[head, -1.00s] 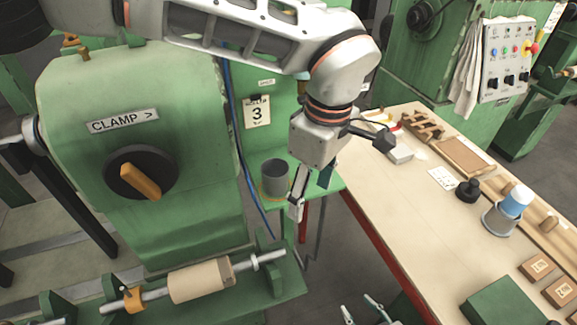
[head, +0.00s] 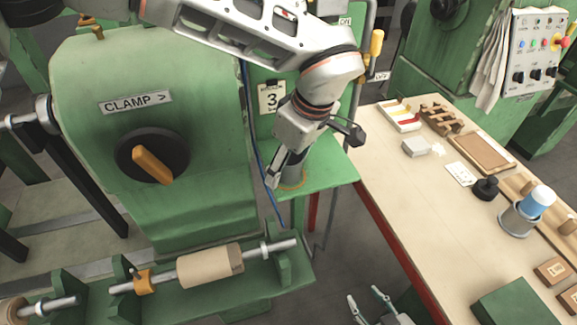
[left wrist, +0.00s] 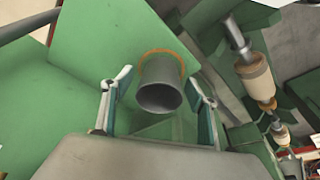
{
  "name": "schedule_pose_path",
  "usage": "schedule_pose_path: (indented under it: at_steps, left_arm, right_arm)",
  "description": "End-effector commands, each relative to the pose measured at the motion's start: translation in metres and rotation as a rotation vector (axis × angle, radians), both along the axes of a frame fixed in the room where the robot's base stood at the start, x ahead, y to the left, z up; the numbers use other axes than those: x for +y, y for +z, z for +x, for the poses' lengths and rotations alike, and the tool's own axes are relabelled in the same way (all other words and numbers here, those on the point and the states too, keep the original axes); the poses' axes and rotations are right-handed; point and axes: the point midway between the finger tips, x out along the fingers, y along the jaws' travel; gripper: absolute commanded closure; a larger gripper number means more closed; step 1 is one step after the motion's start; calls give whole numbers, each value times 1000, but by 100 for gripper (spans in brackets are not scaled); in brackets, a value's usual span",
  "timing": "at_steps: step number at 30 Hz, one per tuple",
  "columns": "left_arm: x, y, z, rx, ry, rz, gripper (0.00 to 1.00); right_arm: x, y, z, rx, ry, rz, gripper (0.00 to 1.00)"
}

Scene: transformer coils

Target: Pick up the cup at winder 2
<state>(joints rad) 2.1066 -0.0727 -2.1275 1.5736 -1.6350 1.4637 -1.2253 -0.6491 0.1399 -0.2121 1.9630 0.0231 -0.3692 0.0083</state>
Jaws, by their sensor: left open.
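The grey cup (head: 291,172) stands on a small green shelf (head: 330,172) beside the green winder, under a card with the number 3. My left gripper (head: 286,180) is at the cup and hides part of it. In the left wrist view the cup (left wrist: 160,88) lies between the two spread fingers (left wrist: 160,92), with a gap on each side. An orange ring (left wrist: 178,52) shows around its base on the shelf. My right gripper (head: 372,305) is at the bottom edge of the head view, with its fingers apart and nothing seen between them.
The green machine with the CLAMP label (head: 137,102) stands left of the shelf. A shaft with a tan coil (head: 208,266) lies in front. The workbench (head: 415,200) at right holds a blue-and-white cup in a grey holder (head: 522,218), boxes and trays.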

Motion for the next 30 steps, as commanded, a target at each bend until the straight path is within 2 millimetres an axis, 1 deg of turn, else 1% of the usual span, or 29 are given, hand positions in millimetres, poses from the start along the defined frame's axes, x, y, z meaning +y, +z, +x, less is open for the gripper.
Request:
schedule_pose_path:
  at_steps: [5,6,8,9,11,23,27,30]
  left_arm:
    - [0,0,0,-1,0,-1,41]
    - [0,0,0,-1,0,-1,44]
    - [0,0,0,-1,0,-1,59]
    - [0,0,0,-1,0,-1,70]
    - [0,0,0,-1,0,-1,84]
    - [-1,1,0,-2,-1,-1,84]
    - [-2,9,-3,-3,-1,-2,84]
    - [-2,22,-3,-4,2,-3,84]
  right_arm:
    - [0,2,1,-3,0,0,60]
    - [0,2,1,-4,0,1,60]
    - [0,3,2,-4,0,1,60]
    - [0,3,2,-5,-1,1,60]
    - [0,3,2,-5,0,0,60]
    - [0,3,2,-6,-1,1,60]
    - [0,2,2,-5,-1,1,60]
    - [0,4,3,-6,0,0,60]
